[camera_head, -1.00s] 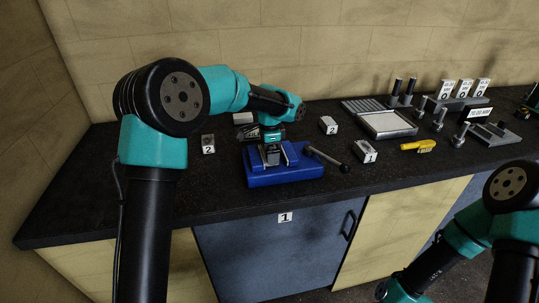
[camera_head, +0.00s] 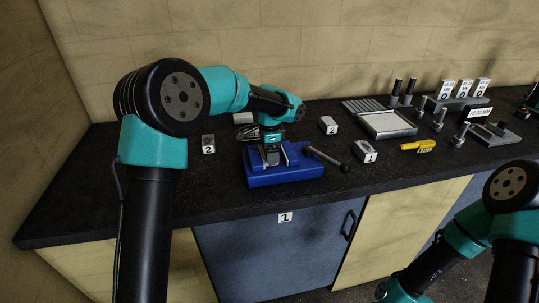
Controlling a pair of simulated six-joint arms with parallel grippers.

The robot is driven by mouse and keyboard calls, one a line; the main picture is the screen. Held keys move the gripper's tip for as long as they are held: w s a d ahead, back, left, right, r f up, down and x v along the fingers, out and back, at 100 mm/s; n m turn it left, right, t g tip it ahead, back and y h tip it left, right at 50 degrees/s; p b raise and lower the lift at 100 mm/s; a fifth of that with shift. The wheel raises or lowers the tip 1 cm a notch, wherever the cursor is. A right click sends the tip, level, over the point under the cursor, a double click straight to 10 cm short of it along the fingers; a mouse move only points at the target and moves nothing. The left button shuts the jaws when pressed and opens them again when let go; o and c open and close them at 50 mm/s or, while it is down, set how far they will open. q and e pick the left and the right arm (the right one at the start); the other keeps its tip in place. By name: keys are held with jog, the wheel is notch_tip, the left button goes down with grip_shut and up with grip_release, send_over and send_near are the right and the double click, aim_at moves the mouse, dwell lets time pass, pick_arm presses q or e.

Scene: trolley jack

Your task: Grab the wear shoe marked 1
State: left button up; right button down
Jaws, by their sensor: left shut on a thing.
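My left gripper (camera_head: 271,151) points down over the blue vise (camera_head: 285,177), between its grey jaws. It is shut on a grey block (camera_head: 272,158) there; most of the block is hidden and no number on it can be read. A wear shoe marked 1 (camera_head: 365,152), a small light-grey block, lies on the bench right of the vise, apart from the gripper. Shoes marked 2 lie left of the vise (camera_head: 208,144) and behind it to the right (camera_head: 328,125). My right arm shows at the lower right, its gripper out of view.
The vise handle (camera_head: 327,158) sticks out to the right. A yellow tool (camera_head: 418,146) and a grey tray (camera_head: 388,124) lie further right, with upright pins and numbered blocks beyond. A pale block (camera_head: 243,118) lies behind my left gripper. The bench front is clear.

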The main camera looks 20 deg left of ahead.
pick_arm(q)
jog(key=shift+r, duration=0.1)
jog(key=c, duration=0.9)
jog(key=shift+r, duration=0.1)
jog(key=shift+r, duration=1.65)
jog(key=s+d, duration=0.1)
jog(key=s, duration=0.4)
jog(key=s+d+r, duration=0.1)
jog(key=s+d, duration=0.1)
jog(key=s, duration=0.3)
jog(key=s+d, duration=0.1)
jog(key=s, duration=0.4)
jog(key=shift+s+d+r, duration=0.2)
